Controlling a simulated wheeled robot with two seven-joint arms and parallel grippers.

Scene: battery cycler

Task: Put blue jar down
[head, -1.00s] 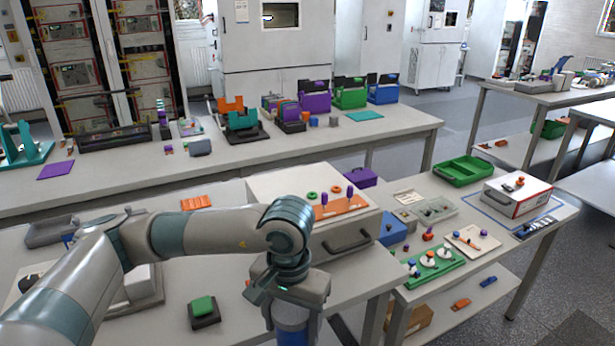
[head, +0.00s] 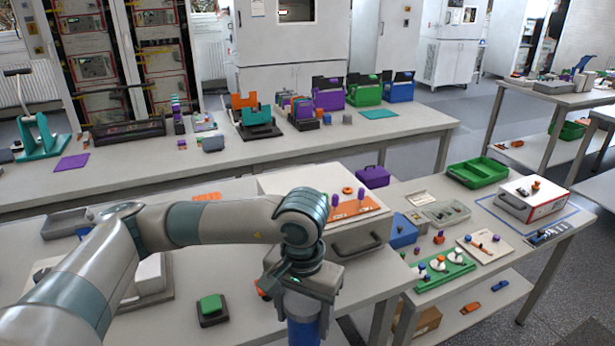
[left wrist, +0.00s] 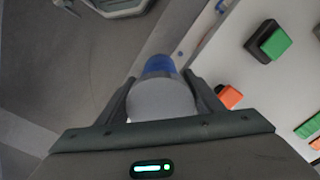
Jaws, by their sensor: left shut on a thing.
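The blue jar (head: 304,330) hangs upright below my left gripper (head: 303,300) at the bottom of the head view, its lower end cut off by the frame. My left gripper is shut on the jar. In the left wrist view the jar's pale top (left wrist: 162,100) sits between the two fingers, with its blue part (left wrist: 160,66) beyond. The jar is at the front edge of the near table (head: 245,318), with grey floor beside it in the left wrist view. My right gripper is not in view.
A green button on a dark base (head: 212,309) stands on the near table left of the jar. A grey drawer box (head: 345,243) stands behind the gripper. A green fixture with white discs (head: 442,270) is on the right table.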

